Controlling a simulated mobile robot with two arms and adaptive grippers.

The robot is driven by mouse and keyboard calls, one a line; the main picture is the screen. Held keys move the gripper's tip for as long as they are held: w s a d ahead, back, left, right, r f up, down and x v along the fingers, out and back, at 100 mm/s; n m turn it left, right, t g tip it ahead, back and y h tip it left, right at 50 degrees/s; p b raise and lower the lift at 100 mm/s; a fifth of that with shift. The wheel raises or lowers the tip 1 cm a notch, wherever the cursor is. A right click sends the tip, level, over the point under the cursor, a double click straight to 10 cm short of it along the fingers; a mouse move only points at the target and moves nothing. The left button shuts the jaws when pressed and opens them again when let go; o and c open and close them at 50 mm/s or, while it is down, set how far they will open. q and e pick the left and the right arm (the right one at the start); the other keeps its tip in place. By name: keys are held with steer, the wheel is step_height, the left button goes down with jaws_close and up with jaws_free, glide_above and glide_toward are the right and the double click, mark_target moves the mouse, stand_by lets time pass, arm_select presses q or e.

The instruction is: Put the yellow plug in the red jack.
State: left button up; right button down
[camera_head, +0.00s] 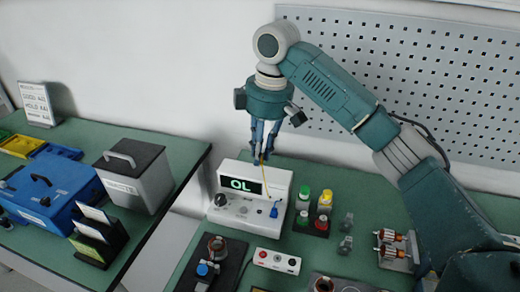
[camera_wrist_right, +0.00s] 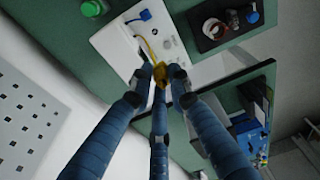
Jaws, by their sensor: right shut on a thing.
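My right gripper (camera_head: 262,156) is shut on the yellow plug (camera_head: 262,162) and holds it above the white tester. In the right wrist view, the fingers (camera_wrist_right: 160,78) close around the yellow plug (camera_wrist_right: 160,76). A thin yellow lead (camera_wrist_right: 149,47) runs from it towards the tester. The white tester (camera_head: 250,208) shows "OL" and has a dark knob; a blue plug (camera_head: 274,212) sits at its right front. A small white box (camera_head: 277,261) in front carries a red round spot (camera_head: 262,254), possibly the red jack; I cannot tell for sure. My left gripper is not in view.
Green, yellow and red-capped containers (camera_head: 314,212) stand right of the tester. A copper-wound part on a dark base (camera_head: 217,245) is at front left, and motor rotors (camera_head: 390,240) at right. A perforated panel (camera_head: 440,70) stands behind. A gap separates the left table.

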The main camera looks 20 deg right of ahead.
steer(key=s+a+p, duration=0.3)
steer(key=s+p, duration=0.3)
steer(key=s, duration=0.7)
steer(key=shift+w, duration=0.1)
steer(key=shift+g, duration=0.3)
steer(key=shift+d+f+b, duration=0.1)
steer(key=shift+f+b, duration=2.05)
steer(key=shift+f, duration=7.4)
steer(key=shift+f+p, duration=0.1)
steer(key=shift+p, duration=0.5)
steer(key=shift+f+p, duration=0.1)
steer(key=shift+p, duration=0.35)
steer(key=shift+f+p, duration=0.4)
steer(key=shift+f, duration=0.05)
